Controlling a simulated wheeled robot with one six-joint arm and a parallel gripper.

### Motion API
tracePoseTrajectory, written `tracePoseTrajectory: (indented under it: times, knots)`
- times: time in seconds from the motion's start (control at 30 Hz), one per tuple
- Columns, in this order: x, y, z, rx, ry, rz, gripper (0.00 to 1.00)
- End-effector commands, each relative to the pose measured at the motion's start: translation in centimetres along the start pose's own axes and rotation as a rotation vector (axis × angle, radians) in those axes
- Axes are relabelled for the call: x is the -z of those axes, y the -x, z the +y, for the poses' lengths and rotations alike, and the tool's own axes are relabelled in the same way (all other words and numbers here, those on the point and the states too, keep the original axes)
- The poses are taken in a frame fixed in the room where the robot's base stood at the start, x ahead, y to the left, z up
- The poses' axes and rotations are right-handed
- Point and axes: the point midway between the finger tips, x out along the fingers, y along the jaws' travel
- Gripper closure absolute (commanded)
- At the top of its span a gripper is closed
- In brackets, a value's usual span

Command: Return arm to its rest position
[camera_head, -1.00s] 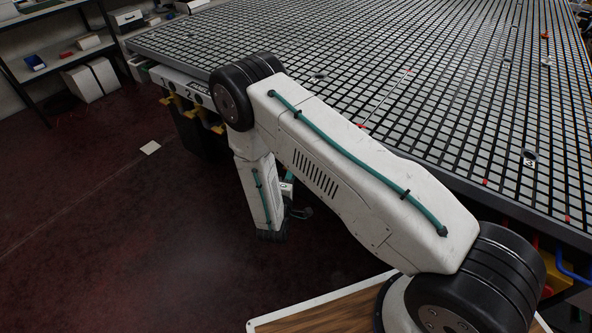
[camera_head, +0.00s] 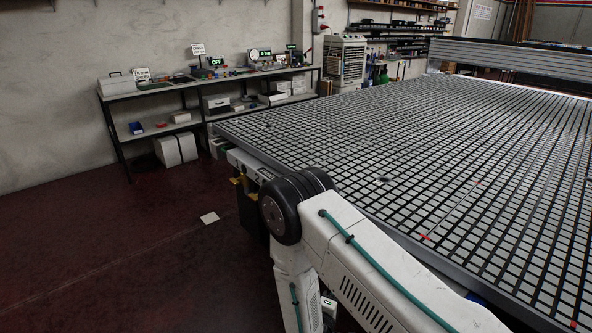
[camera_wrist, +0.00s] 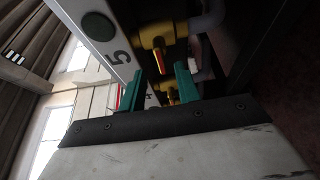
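My arm (camera_head: 365,255) shows at the bottom of the head view, beside the near left edge of the vacuum grid table (camera_head: 400,150). It is bent at a black joint, and its forearm (camera_head: 296,297) hangs down below table height. My gripper is cut off from the head view. In the wrist view, my gripper (camera_wrist: 158,78) has its two green fingers apart with nothing between them. Beyond the fingers are the table's underside, a yellow valve (camera_wrist: 158,40) and a white numbered panel (camera_wrist: 105,40).
A bench (camera_head: 170,89) with small equipment and boxes stands along the back wall. A cabinet (camera_head: 346,58) stands right of it. The dark red floor (camera_head: 130,250) left of my arm is clear except for a white sheet (camera_head: 210,218). The visible tabletop is mostly bare.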

Motion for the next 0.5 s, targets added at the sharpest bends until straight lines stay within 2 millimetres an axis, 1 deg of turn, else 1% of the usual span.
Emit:
tracePoseTrajectory:
  times: [0.07, 0.13, 0.23, 0.27, 0.33, 0.4, 0.47, 0.5]
  knots:
    - [-0.2, 0.0, -0.2, 0.008, 0.065, -0.011, 0.67]
    - [-1.4, 0.1, -0.3, 0.022, 0.159, -0.059, 0.67]
    - [-4.5, 0.7, -0.4, 0.063, 0.332, -0.175, 0.67]
    - [-5.3, 0.9, 0.1, 0.078, 0.378, -0.215, 0.67]
    - [-7.0, 1.0, 1.9, 0.115, 0.462, -0.318, 0.67]
    - [-8.5, 1.2, 3.8, 0.158, 0.522, -0.413, 0.67]
    - [-9.6, 1.4, 5.5, 0.198, 0.556, -0.487, 0.67]
    - [-10.3, 1.5, 6.6, 0.227, 0.574, -0.535, 0.67]
